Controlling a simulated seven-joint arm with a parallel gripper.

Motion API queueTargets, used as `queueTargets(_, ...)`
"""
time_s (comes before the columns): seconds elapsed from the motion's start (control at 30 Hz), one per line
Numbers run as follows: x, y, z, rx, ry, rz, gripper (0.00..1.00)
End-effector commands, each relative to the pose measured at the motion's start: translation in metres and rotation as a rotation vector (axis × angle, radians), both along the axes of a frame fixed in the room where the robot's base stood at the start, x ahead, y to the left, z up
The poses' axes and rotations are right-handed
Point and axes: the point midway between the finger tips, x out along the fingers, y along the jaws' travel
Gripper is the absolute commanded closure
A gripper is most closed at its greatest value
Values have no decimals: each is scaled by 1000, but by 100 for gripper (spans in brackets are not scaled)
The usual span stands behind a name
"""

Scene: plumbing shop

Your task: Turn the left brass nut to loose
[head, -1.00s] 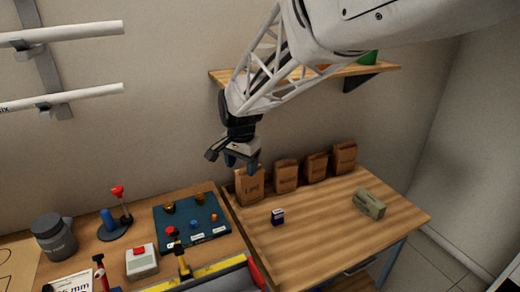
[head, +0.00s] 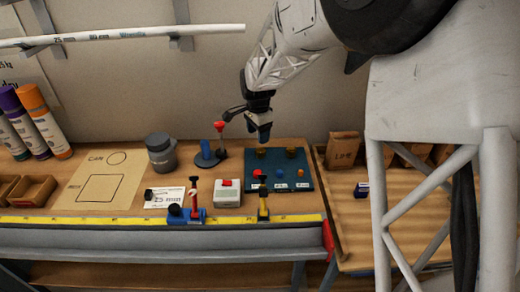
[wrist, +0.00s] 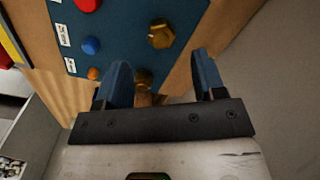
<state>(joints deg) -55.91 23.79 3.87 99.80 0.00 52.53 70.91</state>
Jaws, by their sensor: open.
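A dark blue board (head: 297,182) lies on the wooden bench. It carries two brass nuts at its back edge: the left brass nut (head: 262,153) and the right brass nut (head: 291,151). My gripper (head: 264,136) hangs open above the board's back edge, near the left nut in the head view. In the wrist view its blue fingers (wrist: 162,78) are apart with nothing held. There the left nut (wrist: 161,34) shows whole, beyond the fingertips. The right nut (wrist: 143,77) shows between the fingers, lower in the picture and partly hidden.
The board also holds a red knob (head: 258,174), a blue knob (head: 279,174) and an orange knob (head: 300,173). A red-topped lever (head: 220,127) stands left of my gripper. A wooden table (head: 345,225) adjoins on the right.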

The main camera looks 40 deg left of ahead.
Motion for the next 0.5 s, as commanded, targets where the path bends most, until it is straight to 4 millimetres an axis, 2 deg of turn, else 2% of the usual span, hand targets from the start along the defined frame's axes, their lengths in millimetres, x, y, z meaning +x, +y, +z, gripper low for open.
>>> queueTargets(0.5,0,0,-7,0,0,0,37)
